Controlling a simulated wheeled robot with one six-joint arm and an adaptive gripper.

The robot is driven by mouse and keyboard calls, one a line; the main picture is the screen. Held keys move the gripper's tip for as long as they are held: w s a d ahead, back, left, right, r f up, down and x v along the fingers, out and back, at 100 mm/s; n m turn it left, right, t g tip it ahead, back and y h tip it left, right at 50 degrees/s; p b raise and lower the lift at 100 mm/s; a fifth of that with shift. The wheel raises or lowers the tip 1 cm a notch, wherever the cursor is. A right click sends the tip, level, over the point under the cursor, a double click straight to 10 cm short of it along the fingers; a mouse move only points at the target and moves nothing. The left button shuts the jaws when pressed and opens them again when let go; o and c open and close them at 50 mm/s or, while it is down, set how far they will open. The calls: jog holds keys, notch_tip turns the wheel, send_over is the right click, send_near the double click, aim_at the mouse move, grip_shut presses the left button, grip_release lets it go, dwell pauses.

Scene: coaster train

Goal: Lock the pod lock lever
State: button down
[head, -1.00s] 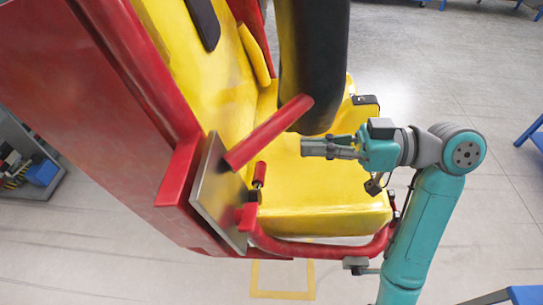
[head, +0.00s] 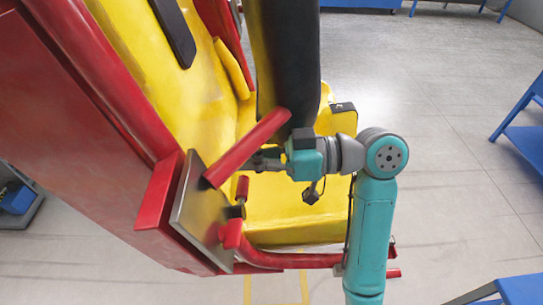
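A thick red bar (head: 247,148) slants up and right from the grey metal plate (head: 190,212) on the side of the red and yellow seat pod. A small upright red handle (head: 242,188) stands just below it by the plate. I cannot tell for certain which of these is the pod lock lever. My gripper (head: 262,160) points left, with its fingertips close to the red bar, above the yellow seat. The bar seems to overlap the fingertips in the picture. I cannot tell whether they touch it, or whether the fingers are open or shut.
A black and yellow padded restraint (head: 285,65) hangs down just above my gripper. A red tube (head: 290,259) runs along the seat's lower edge. Blue tables (head: 525,120) stand at the right. Grey floor (head: 435,130) is clear between them and the pod.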

aim_at(248, 178)
jog(key=shift+a+f, duration=0.1)
jog(key=shift+a, duration=0.65)
jog(key=shift+s+d+f, duration=0.1)
jog(key=shift+d+f, duration=0.15)
jog(key=shift+f, duration=0.25)
jog(key=shift+s+d+f, duration=0.1)
jog(key=shift+d+f, duration=0.15)
jog(key=shift+f, duration=0.2)
jog(key=shift+s+d+f, duration=0.1)
jog(key=shift+d+f, duration=0.1)
jog(key=shift+f, duration=0.25)
jog(key=shift+s+d+f, duration=0.1)
jog(key=shift+d+f, duration=0.05)
jog(key=shift+f, duration=0.25)
